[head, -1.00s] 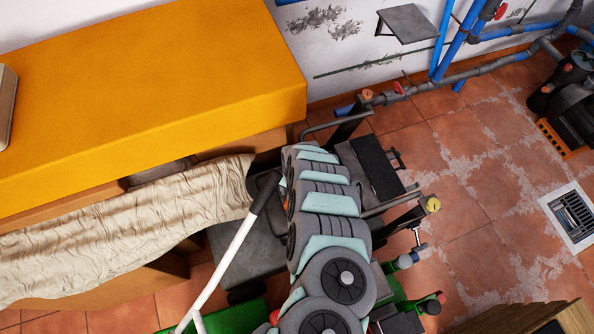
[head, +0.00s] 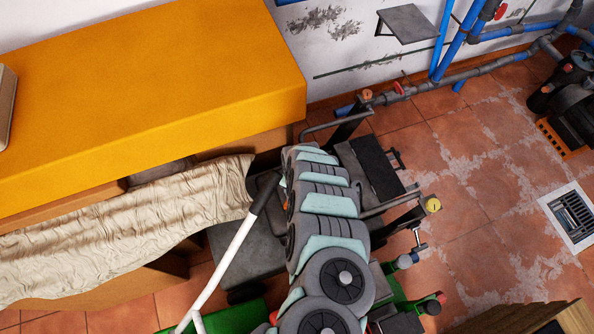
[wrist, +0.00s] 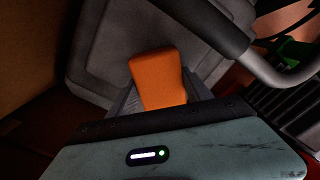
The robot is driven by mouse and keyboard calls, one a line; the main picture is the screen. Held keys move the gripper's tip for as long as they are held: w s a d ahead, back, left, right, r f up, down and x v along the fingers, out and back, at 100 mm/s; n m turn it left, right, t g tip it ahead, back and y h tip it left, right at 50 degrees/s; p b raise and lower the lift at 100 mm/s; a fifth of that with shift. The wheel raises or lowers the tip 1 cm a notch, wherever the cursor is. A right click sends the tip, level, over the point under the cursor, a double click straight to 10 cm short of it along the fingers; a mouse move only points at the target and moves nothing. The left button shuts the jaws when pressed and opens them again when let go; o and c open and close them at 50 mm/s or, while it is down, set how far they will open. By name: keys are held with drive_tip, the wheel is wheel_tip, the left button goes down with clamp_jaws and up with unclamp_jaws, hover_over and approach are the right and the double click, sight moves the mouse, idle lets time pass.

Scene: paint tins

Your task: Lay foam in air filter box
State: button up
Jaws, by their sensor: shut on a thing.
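An orange foam block (wrist: 158,78) is held between the two grey fingers of my gripper (wrist: 160,92) in the wrist view. My gripper is shut on it, and its upper part sticks out past the fingers. Behind the foam is a dark grey shape with a rounded, raised edge (wrist: 98,50); I cannot tell whether it is the air filter box or whether the foam touches it. In the head view my arm covers the gripper, and only a small bit of orange foam (head: 283,183) shows at the arm's left side.
A dark handle with a pale tube (head: 232,250) stands close left of my arm. A wrinkled beige cloth (head: 125,225) and an orange-yellow cabinet (head: 150,85) are at the left. Blue pipes (head: 450,55) run along the wall. Tiled floor (head: 470,150) is open at the right.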

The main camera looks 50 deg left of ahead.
drive_tip(key=c, duration=0.3)
drive_tip(key=shift+r, duration=0.15)
